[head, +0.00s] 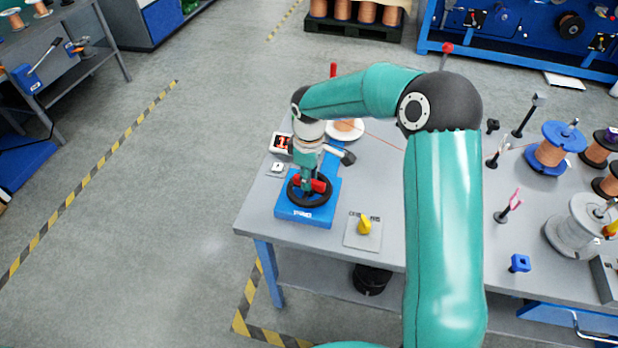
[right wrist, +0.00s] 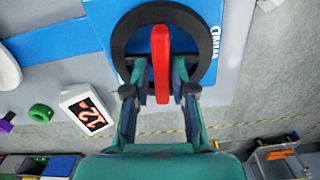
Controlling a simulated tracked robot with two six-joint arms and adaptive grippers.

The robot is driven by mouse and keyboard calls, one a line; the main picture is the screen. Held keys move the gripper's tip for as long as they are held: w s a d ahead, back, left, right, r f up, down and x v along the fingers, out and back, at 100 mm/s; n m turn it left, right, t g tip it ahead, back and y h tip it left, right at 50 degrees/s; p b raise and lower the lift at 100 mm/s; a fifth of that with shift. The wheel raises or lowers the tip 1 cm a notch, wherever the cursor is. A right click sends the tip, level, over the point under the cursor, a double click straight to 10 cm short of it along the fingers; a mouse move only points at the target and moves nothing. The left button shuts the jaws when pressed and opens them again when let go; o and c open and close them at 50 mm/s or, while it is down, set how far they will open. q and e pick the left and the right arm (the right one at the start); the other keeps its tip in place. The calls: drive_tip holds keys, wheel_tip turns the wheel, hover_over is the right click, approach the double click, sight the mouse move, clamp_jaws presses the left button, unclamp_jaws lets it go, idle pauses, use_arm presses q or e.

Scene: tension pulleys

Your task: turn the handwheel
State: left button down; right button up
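The handwheel (head: 291,193) is a black ring with a red crossbar on a blue base (head: 290,213) at the table's left front. In the right wrist view the black ring (right wrist: 121,38) shows from above, with the red bar (right wrist: 160,60) across it. My right gripper (head: 307,186) points down over the wheel. In the right wrist view its two fingers (right wrist: 160,76) stand on either side of the red bar, with a narrow gap seen at each side. The wheel's hub is hidden under the bar. My left gripper is not in view.
A yellow knob (head: 364,226) on a grey plate is right of the wheel base. A display (head: 281,144) and a copper spool (head: 346,129) are behind it. More spools (head: 553,150) and guide posts fill the table's right. Floor left of the table is clear.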

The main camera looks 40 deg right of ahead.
drive_tip(key=shift+o, duration=0.8)
wheel_tip(320, 180, up, 12)
drive_tip(key=shift+f, duration=0.15)
idle(0.4)
